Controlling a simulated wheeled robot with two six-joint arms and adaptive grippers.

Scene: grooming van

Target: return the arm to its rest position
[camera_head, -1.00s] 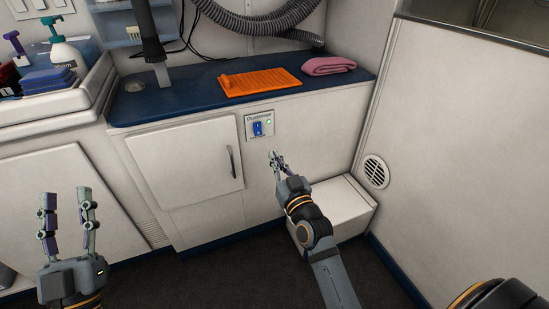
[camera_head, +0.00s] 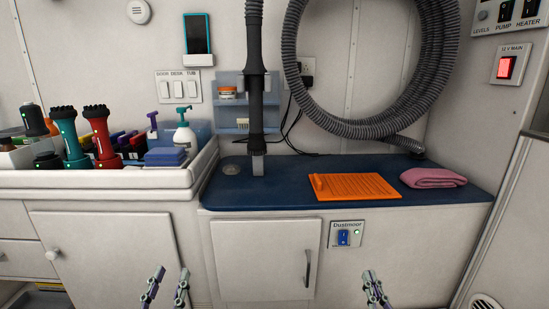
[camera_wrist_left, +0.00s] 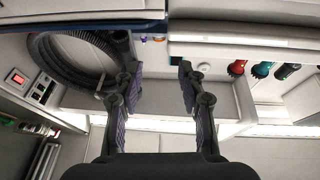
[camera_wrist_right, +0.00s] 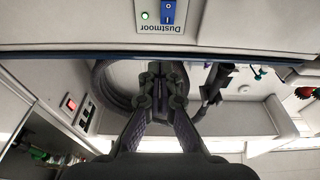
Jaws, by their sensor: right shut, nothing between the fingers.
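My right gripper (camera_head: 373,284) shows only its fingertips at the bottom edge of the head view, below and right of the Dustmoor switch panel (camera_head: 345,236). Its fingers are together and empty, as the right wrist view (camera_wrist_right: 159,72) shows. The panel has a blue rocker switch and a lit green lamp; it appears upside down at the top of the right wrist view (camera_wrist_right: 152,29). My left gripper (camera_head: 166,285) is open and empty before the lower cabinets; its spread fingers show in the left wrist view (camera_wrist_left: 160,75). Both arms are hidden below the head view.
A blue counter (camera_head: 285,188) bears an orange mat (camera_head: 352,187) and a folded pink towel (camera_head: 433,178). A grey hose (camera_head: 290,70) coils on the wall. A white tray (camera_head: 110,182) with bottles stands left. A cabinet door (camera_head: 262,260) has a protruding handle (camera_head: 307,266).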

